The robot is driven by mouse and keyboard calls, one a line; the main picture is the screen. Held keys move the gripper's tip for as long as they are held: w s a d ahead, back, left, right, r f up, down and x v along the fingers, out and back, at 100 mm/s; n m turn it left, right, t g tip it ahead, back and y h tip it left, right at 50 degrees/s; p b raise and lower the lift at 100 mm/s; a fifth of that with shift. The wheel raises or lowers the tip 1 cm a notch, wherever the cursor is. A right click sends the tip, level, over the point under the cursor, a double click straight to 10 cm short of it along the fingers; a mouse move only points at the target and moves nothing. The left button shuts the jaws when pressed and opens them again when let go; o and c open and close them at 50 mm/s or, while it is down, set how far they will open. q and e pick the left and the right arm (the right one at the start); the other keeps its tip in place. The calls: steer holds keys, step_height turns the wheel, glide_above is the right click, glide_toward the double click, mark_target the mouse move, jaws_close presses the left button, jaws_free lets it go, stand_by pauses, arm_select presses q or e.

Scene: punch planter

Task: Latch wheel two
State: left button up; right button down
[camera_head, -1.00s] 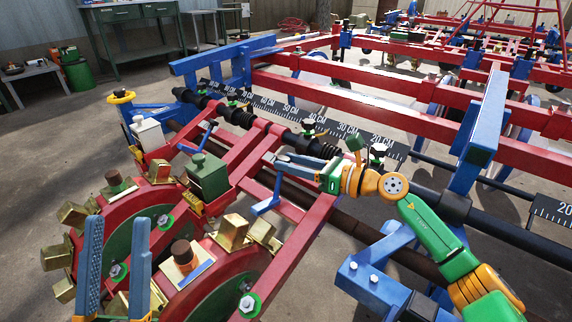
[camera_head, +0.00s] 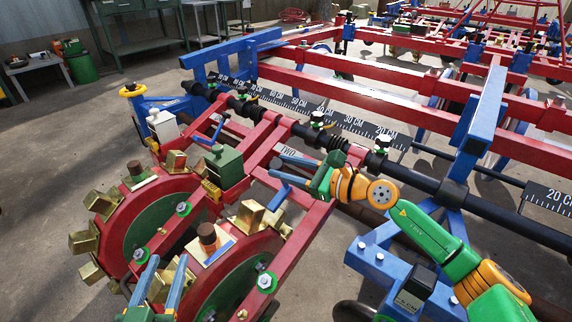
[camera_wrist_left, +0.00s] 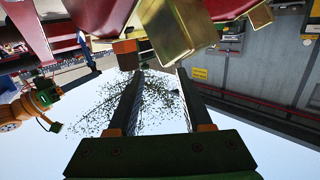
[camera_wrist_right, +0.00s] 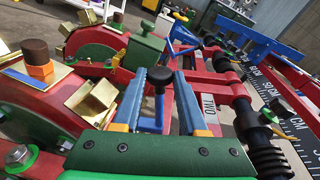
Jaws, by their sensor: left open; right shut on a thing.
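Wheel two, a red and green punch wheel (camera_head: 240,288) with brass cups, is the nearer wheel in the head view. A red arm with a "TWO" label (camera_head: 287,150) runs up from it to the black bar. A blue latch lever (camera_head: 277,197) sits on that arm. My right gripper (camera_head: 286,170) is at this lever. In the right wrist view its blue fingers are on either side of the lever's black knob (camera_wrist_right: 158,80), and it is shut on the lever. My left gripper (camera_head: 165,270) is open and empty in front of the wheels; it also shows in the left wrist view (camera_wrist_left: 161,92).
Another punch wheel (camera_head: 150,232) stands to the left, with its own blue lever (camera_head: 213,133). A green box (camera_head: 223,165) sits between the wheels. The black bar (camera_head: 345,155) and centimetre scale (camera_head: 355,123) run behind. Blue brackets (camera_head: 378,262) stand below my right arm.

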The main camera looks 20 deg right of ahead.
arm_select(q)
steer(key=shift+f, duration=0.15)
arm_select(e)
steer(key=shift+s+a+f, duration=0.1)
steer(key=shift+a+f, duration=0.05)
steer(key=shift+f, duration=0.05)
arm_select(q)
steer(key=shift+a, duration=0.1)
arm_select(e)
steer(key=shift+c, duration=2.3)
jaws_free()
steer(key=shift+r, duration=0.1)
arm_select(q)
steer(key=shift+f, duration=0.25)
steer(key=shift+t+h, duration=0.4)
steer(key=shift+t, duration=0.5)
steer(key=r, duration=0.4)
steer(key=shift+d+b, duration=0.25)
steer(key=shift+b, duration=0.05)
steer(key=shift+r, duration=0.4)
arm_select(e)
steer(key=v, duration=0.7)
